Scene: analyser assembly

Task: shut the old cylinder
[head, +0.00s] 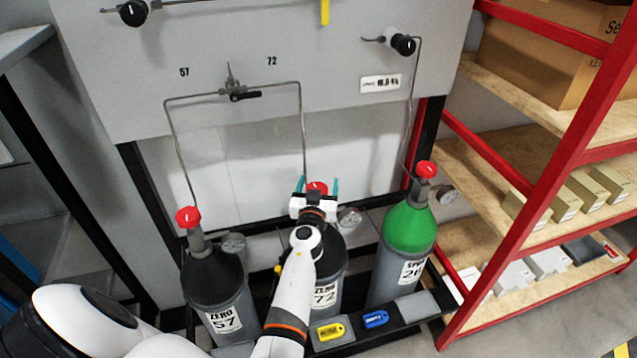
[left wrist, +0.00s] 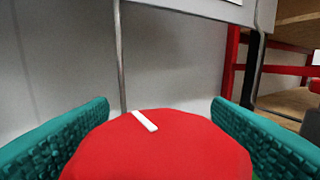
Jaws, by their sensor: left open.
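Three gas cylinders stand in a rack. The left one is black, labelled ZERO 57 (head: 217,290), with a red valve knob (head: 187,217). The middle one is black, labelled ZERO 72 (head: 328,285), partly hidden by my left arm. Its red knob (head: 317,188) sits between the teal fingers of my left gripper (head: 317,186). In the left wrist view the open fingers stand either side of the red knob (left wrist: 160,150), which bears a white mark. The right cylinder is green (head: 408,233), with a red knob (head: 426,170). My right gripper is out of view.
A grey panel (head: 130,75) behind carries pipes, numbers 57 and 72, and a black-handled changeover valve (head: 240,96). Yellow (head: 330,331) and blue (head: 375,319) tags lie on the rack's front ledge. A red-framed shelf (head: 530,180) with boxes stands at right.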

